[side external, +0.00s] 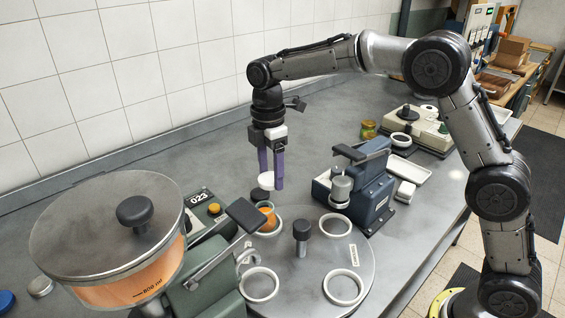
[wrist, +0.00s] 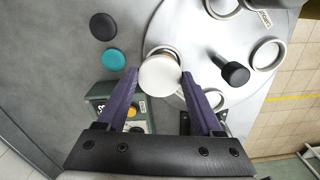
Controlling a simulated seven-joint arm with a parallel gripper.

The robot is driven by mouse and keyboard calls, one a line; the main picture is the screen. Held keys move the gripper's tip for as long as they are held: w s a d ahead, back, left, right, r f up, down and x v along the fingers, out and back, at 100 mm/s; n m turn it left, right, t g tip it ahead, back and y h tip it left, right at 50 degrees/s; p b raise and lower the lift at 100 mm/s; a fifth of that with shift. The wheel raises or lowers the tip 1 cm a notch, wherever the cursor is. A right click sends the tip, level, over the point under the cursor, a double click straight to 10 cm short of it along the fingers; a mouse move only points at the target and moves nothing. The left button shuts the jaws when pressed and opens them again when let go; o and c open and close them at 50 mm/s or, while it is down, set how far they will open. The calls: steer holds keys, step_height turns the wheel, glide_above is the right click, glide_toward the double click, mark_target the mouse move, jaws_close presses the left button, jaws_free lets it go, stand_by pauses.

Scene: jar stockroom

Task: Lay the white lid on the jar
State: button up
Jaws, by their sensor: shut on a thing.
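My gripper (side external: 271,184) points straight down over the left part of the round grey turntable (side external: 315,265). It is shut on the white lid (side external: 266,180), which lies about level between the purple fingers. In the wrist view the lid (wrist: 160,75) shows as a round white disc between the fingertips. The jar (side external: 268,216), small with orange contents, stands upright in a white ring at the turntable's edge. The lid is above the jar and apart from it. In the wrist view the lid hides most of the jar.
More white rings (side external: 259,285) and a black knob (side external: 302,230) are on the turntable. A blue lever device (side external: 375,190) stands right, a green device (side external: 205,285) left. A large orange-filled container (side external: 130,285) stands front left. Black (wrist: 103,27) and teal (wrist: 114,60) discs lie on the bench.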

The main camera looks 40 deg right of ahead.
mark_target(264, 184)
steer(key=shift+s+a+r+n, duration=0.15)
steer(key=shift+s+a+r, duration=0.15)
steer(key=shift+a, duration=0.3)
steer(key=shift+s+a+r+n, duration=0.15)
steer(key=shift+a+r, duration=0.15)
steer(key=shift+a, duration=0.4)
steer(key=shift+f, duration=2.85)
steer(key=shift+f, duration=0.7)
steer(key=o, duration=1.3)
steer(key=shift+o, duration=0.2)
steer(key=shift+r, duration=0.15)
steer(key=shift+r, duration=3.4)
